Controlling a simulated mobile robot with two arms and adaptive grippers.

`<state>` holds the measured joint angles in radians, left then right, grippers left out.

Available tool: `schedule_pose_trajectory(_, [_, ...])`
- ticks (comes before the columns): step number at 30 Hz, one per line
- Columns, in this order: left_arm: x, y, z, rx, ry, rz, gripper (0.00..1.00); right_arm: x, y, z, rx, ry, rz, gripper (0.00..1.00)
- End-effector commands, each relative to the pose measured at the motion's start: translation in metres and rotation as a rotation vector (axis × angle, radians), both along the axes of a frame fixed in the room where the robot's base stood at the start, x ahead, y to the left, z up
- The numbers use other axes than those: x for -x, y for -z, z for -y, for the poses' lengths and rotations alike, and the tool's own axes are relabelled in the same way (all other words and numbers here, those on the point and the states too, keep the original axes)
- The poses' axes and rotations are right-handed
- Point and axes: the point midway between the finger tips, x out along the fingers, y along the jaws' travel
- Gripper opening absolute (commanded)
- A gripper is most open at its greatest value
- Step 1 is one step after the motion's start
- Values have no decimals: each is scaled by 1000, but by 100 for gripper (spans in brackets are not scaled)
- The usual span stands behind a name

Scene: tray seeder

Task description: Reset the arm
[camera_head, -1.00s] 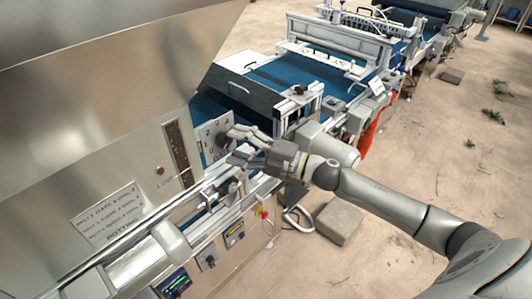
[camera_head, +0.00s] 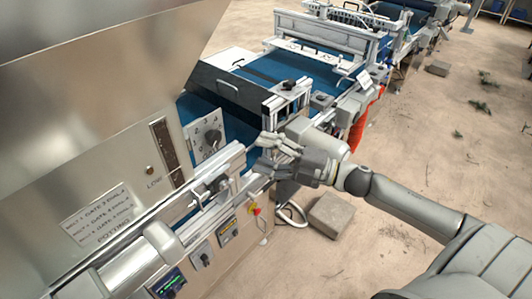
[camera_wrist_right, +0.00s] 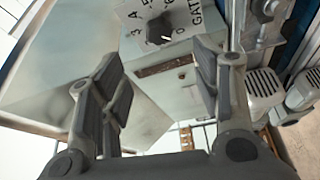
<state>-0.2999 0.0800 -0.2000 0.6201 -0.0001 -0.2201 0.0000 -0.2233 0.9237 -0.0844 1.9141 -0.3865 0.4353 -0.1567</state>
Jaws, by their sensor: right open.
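My right gripper (camera_head: 266,153) comes in from the right on my grey arm and is open and empty. It hangs beside the machine's rail, to the right of the gate dial plate. The dial plate (camera_head: 197,147) is light with a dark round knob (camera_head: 211,140), and no finger touches it. In the right wrist view the open fingers (camera_wrist_right: 160,92) stand wide apart, with the knob (camera_wrist_right: 159,33) beyond them at the top. The numbers and "GATE" show around the knob. My left gripper is not in view.
The steel hopper body (camera_head: 90,120) fills the left side. A blue conveyor (camera_head: 315,80) with metal frames runs to the back right. A small display (camera_head: 170,284) and switches sit on the lower panel. A grey block (camera_head: 332,215) lies on the sandy floor, which is mostly open at right.

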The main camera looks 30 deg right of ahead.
Motion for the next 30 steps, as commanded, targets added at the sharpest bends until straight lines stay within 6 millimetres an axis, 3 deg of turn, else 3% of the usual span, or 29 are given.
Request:
schedule_pose_trajectory(10, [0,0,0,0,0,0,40,0,1,0,-1,2,-1,58])
schedule_pose_trajectory(14, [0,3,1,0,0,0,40,-8,21,13,-26,51,-43,58])
schedule_pose_trajectory(17, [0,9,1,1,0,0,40,-19,65,38,-80,156,-129,58])
schedule_pose_trajectory(23, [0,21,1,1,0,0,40,-19,203,99,-225,440,-396,58])
schedule_pose_trajectory(26, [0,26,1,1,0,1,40,-2,276,118,-287,572,-535,58])
schedule_pose_trajectory(30, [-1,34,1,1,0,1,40,40,375,131,-364,740,-732,58])
